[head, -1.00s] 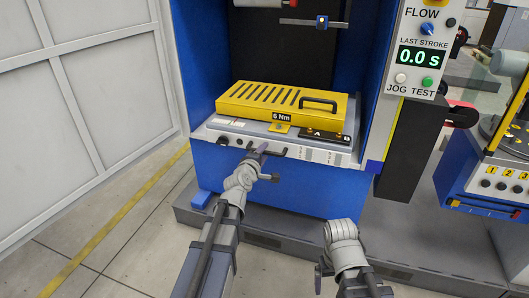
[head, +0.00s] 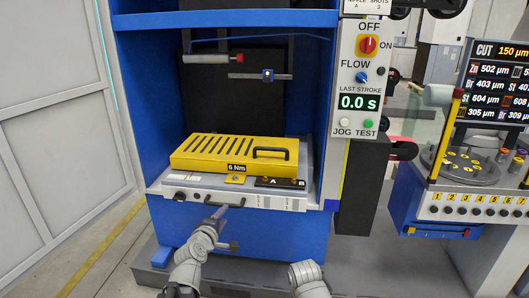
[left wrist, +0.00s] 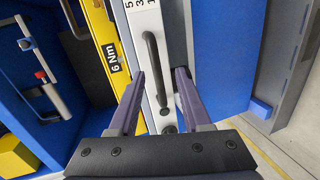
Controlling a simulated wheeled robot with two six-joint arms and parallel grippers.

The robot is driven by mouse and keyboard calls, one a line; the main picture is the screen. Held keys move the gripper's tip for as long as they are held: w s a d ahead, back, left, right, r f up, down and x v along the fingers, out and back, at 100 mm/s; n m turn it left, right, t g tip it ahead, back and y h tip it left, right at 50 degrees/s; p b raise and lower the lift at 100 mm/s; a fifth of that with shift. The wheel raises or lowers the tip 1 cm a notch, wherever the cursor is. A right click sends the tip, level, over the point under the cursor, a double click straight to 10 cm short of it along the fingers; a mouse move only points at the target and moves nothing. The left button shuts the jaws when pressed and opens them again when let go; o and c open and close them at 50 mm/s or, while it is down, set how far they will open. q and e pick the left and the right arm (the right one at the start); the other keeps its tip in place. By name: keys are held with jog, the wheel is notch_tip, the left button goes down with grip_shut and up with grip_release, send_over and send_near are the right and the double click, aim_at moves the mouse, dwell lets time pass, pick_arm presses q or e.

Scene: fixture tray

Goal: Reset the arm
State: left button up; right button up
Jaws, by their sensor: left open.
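My left gripper (head: 219,210) is in front of the grey fixture tray (head: 185,187), near its front face in the head view. Its two purple fingers are open. In the left wrist view the open fingers (left wrist: 160,74) show on either side of a black bar handle (left wrist: 154,65) on the tray's light front; they are not closed on it, and I cannot tell the gap in depth. My right arm's wrist (head: 308,276) shows at the bottom edge of the head view, but its gripper does not show.
A yellow slotted cover (head: 190,164) marked 6 Nm sits on the tray inside a blue cabinet (head: 155,90). A control panel (head: 358,75) stands right of the opening. A rotary station (head: 470,170) is farther right. Floor (head: 115,240) is open at left.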

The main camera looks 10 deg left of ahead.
pick_arm(q)
jog(key=s+d+r+m+g+h+p, duration=0.1)
jog(key=s+d+m+g+p, duration=0.4)
jog(key=d, duration=0.3)
jog(key=s+d+m+g+h+p, duration=0.2)
jog(key=s+d+m+g+p, duration=0.15)
jog(key=d+m+p, duration=0.3)
jog(key=s+r+m+g+y+p, duration=0.4)
jog(key=s+m+g+p, duration=0.3)
jog(key=s, duration=0.8)
jog(key=shift+s+d+r+m+y+p, duration=0.25)
jog(key=shift+s+m+y+p, duration=0.1)
jog(key=shift+m+y+p, duration=0.5)
